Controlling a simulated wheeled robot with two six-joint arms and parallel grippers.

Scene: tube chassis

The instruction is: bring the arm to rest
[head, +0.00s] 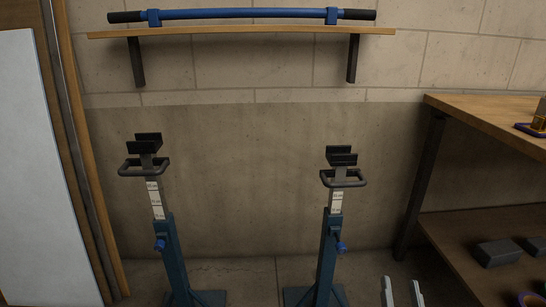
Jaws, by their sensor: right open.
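My right gripper (402,283) shows only as two pale fingertips at the bottom edge, right of centre. They are apart with nothing between them, and the rest of that arm is out of frame. It is right of the right stand and touches nothing that I can see. My left gripper is not in view. A blue tube (240,13) with black ends lies level across two blue holders on the wooden wall shelf (240,32). Two teal stands stand upright on the floor, a left stand (168,245) and a right stand (329,245), each with an empty black cradle on top.
A wooden workbench (490,118) is on the right, with dark blocks (497,252) and a purple ring (531,299) on its lower shelf. A white panel (30,170) in a wooden frame is on the left. Floor between the stands is clear.

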